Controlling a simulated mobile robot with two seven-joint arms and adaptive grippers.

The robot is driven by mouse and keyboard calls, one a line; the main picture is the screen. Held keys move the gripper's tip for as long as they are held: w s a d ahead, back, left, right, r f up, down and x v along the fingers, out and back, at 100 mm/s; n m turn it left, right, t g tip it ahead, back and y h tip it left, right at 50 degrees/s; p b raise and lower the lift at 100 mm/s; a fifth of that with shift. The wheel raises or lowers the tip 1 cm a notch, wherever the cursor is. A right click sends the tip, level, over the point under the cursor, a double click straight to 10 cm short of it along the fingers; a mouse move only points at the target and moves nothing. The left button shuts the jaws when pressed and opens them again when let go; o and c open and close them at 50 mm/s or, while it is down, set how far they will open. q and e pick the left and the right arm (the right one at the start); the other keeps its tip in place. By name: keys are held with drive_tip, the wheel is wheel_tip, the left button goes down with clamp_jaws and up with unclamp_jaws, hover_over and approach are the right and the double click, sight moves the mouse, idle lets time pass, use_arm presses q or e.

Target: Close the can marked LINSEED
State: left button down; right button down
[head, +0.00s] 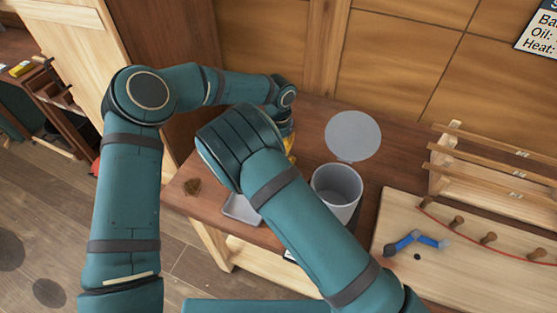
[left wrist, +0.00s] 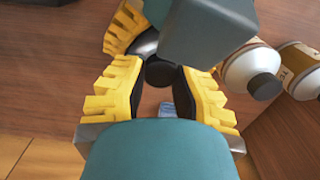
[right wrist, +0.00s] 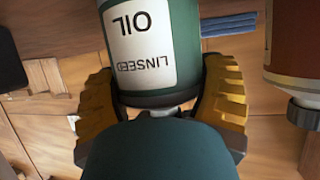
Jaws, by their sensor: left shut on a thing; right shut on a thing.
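The green LINSEED can (right wrist: 150,45) fills the middle of the right wrist view, its label upside down in the picture. My right gripper (right wrist: 160,85) is shut around it near its neck end. A small dark round cap (left wrist: 162,71) sits between the fingers of my left gripper (left wrist: 160,85), which is shut on it. I cannot tell whether the cap touches or sits on the can's neck. A yellow finger of my right gripper shows just beyond it in the left wrist view.
A grey bin (head: 337,190) with its round lid (head: 353,135) raised stands on the bench. A tray (head: 241,208) lies left of it. Other capped containers (left wrist: 250,70) stand close to my left gripper. A wooden rack (head: 490,165) and pegged board (head: 465,275) are right.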

use_arm(q)
drive_tip(key=m, duration=0.3)
drive_tip(key=shift+m, duration=0.3)
drive_tip(key=m, duration=0.4)
drive_tip(key=shift+f+m, duration=0.1)
drive_tip(key=shift+m, duration=0.2)
drive_tip(key=c, duration=0.9)
unclamp_jaws()
